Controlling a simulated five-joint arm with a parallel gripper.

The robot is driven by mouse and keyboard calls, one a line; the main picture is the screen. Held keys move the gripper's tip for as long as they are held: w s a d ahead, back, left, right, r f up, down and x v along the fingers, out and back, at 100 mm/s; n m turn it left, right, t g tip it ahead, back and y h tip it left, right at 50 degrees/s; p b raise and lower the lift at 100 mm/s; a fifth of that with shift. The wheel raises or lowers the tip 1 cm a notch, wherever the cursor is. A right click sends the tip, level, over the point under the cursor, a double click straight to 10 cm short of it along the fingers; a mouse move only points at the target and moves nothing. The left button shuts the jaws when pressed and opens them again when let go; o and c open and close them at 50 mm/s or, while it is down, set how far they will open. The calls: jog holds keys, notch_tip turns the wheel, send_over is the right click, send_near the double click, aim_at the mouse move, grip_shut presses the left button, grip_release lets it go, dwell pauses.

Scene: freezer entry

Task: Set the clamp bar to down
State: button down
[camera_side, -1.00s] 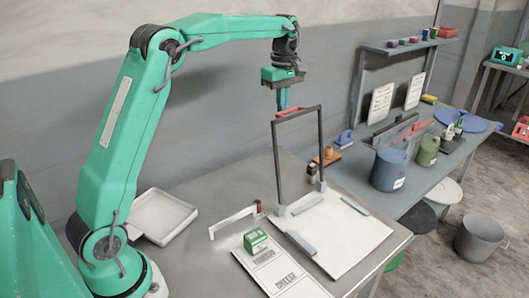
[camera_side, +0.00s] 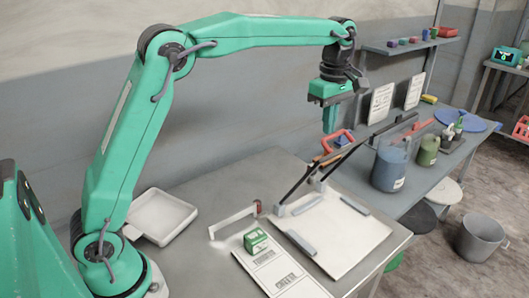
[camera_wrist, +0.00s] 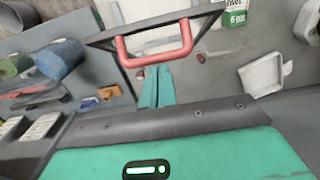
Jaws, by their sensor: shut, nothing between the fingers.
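The clamp bar, a dark frame with a red handle (camera_side: 338,141), is hinged at the edge of a white board (camera_side: 350,235) on the grey table. It is tilted partway over the board, neither upright nor flat. My gripper (camera_side: 330,130) is shut and empty, pointing down right at the red handle. In the wrist view, the shut fingertips (camera_wrist: 155,72) sit close beside the handle (camera_wrist: 153,50), outside the frame's opening. Whether they touch it I cannot tell.
A green box (camera_side: 256,240) stands on a labelled sheet (camera_side: 275,268) left of the board. A white tray (camera_side: 160,215) lies further left. Blue (camera_side: 390,168) and green (camera_side: 428,150) containers stand on the right-hand bench. The board under the bar looks clear apart from grey strips.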

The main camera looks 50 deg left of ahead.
jog(key=d+f, duration=0.7)
jog(key=d, duration=0.5)
jog(key=shift+d+f, duration=0.35)
jog(key=d+r, duration=0.6)
jog(key=d, duration=0.1)
jog(key=shift+r, duration=0.15)
dwell(0.5)
jog(key=a+r, duration=0.7)
jog(key=a, duration=0.3)
jog(key=shift+a, duration=0.3)
